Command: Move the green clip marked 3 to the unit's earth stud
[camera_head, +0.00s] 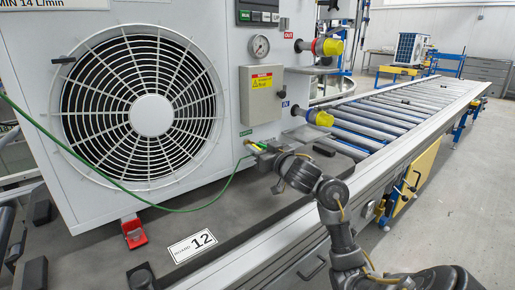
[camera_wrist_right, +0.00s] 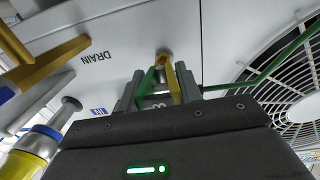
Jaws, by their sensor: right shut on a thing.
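The green clip (camera_head: 258,146) is at the lower right of the unit's front panel, with its green lead running left across the fan. In the right wrist view the clip (camera_wrist_right: 149,84) has a green and a yellow arm, with a mark like a 3 below them. My right gripper (camera_head: 265,150) is shut on it; its fingers also show in the right wrist view (camera_wrist_right: 160,92). The brass-coloured earth stud (camera_wrist_right: 162,60) is right at the clip's tip. I cannot tell whether the jaws close around it. My left gripper is not in view.
A grey box with a yellow label (camera_head: 261,95), a gauge (camera_head: 260,46) and yellow-capped ports (camera_head: 320,117) are close by. A roller conveyor (camera_head: 400,105) runs back right.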

